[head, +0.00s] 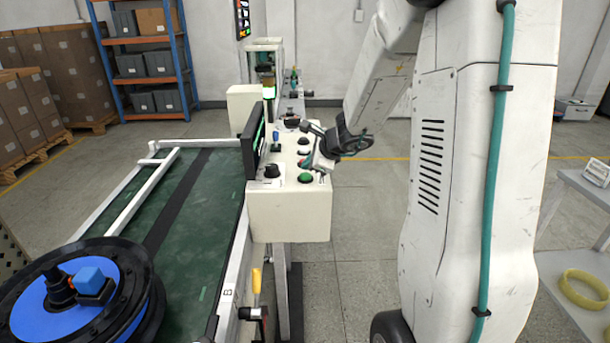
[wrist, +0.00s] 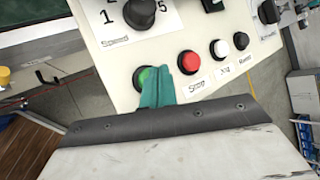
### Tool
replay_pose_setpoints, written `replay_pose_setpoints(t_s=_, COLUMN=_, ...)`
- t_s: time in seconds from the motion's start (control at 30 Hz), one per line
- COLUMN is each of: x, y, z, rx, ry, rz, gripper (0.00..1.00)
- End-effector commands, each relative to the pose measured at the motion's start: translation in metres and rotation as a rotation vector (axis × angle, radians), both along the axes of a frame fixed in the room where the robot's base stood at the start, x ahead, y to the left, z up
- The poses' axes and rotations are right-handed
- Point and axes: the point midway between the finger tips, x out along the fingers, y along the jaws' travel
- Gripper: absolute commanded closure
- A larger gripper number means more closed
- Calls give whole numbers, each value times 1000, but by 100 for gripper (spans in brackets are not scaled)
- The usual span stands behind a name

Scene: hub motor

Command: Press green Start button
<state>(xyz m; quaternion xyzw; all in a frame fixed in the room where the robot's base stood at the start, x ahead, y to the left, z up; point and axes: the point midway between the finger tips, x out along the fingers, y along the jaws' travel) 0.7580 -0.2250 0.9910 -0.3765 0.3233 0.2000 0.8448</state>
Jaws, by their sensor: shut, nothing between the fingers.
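The green Start button (head: 305,178) sits at the near end of the white control panel (head: 290,210). In the wrist view the green button (wrist: 146,77) is partly covered by the teal fingertips of my gripper (wrist: 158,80). My gripper (head: 313,164) is shut and empty, with its tips over or right at the button. I cannot tell whether they touch it. The red Stop button (wrist: 188,62) is to the right of the tips, with a white button (wrist: 220,48) and a black button (wrist: 240,41) beyond it.
A black knob (head: 271,171) and a dark screen (head: 254,140) are on the panel's left. A green conveyor (head: 165,220) runs along the left, with a black and blue hub wheel (head: 100,300) at its near end.

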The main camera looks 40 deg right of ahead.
Motion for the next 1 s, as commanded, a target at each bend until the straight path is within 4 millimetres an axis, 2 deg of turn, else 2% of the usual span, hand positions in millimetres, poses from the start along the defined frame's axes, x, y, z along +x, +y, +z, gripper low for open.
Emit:
replay_pose_setpoints(t_s=0.27, x=0, y=0, z=2, rx=0, ry=-1, rz=0, gripper=100)
replay_pose_setpoints(t_s=0.7, x=0, y=0, z=43, rx=-2, ry=-2, rz=1, gripper=100)
replay_pose_setpoints(t_s=1.0, x=0, y=0, z=50, rx=0, ry=0, rz=0, gripper=100)
